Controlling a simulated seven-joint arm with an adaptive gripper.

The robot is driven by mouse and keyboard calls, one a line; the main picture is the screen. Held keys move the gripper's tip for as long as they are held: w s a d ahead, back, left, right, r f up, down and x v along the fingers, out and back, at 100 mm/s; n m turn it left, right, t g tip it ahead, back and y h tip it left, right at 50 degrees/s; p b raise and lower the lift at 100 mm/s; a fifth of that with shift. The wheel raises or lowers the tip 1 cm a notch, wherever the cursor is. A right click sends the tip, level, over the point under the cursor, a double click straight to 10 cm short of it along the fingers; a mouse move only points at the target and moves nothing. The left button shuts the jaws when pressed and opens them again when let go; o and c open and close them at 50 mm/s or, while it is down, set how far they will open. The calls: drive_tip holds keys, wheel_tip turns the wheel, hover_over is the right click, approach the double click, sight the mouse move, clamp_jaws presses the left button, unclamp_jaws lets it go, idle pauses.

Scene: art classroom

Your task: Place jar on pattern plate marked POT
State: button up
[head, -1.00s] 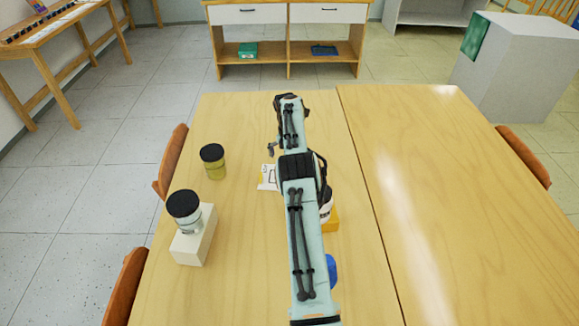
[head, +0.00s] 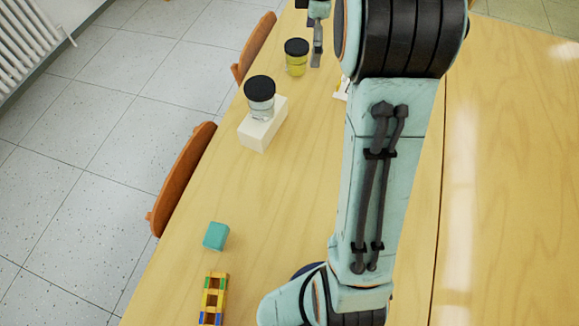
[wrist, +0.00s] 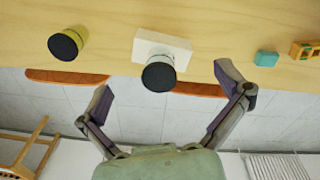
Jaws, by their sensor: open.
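A clear jar (head: 261,108) with a black lid stands upright on a white block (head: 265,131) near the table's left edge. A yellow jar (head: 296,66) with a black lid stands farther back on the tabletop. In the wrist view, the lidded clear jar (wrist: 161,59) lies between my gripper's spread fingers (wrist: 164,78), and the yellow jar (wrist: 80,34) is left of it. My gripper is open and empty, apart from both jars. A small part of a white plate (head: 341,90) shows beside my arm; its marking is hidden.
A teal cube (head: 215,236) and a multicoloured block piece (head: 213,300) lie nearer on the table (head: 290,200). Orange-brown chairs (head: 183,178) stand along the left edge. Bare tabletop lies between the white block and the cube.

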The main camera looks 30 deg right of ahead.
drive_tip(key=s+a+r+m, duration=0.1)
drive_tip(key=s+a+m, duration=0.4)
drive_tip(key=s+a, duration=0.6)
drive_tip(key=s+a+f+m, duration=0.2)
drive_tip(key=s+a+m, duration=0.1)
drive_tip(key=s, duration=0.4)
drive_tip(key=s+a+f+m+g, duration=0.1)
drive_tip(key=s+a+f+m, duration=0.2)
drive_tip(key=s, duration=0.4)
drive_tip(key=shift+s+a+f+m+y, duration=0.2)
drive_tip(key=shift+a+m+y, duration=0.15)
drive_tip(key=shift+a, duration=0.2)
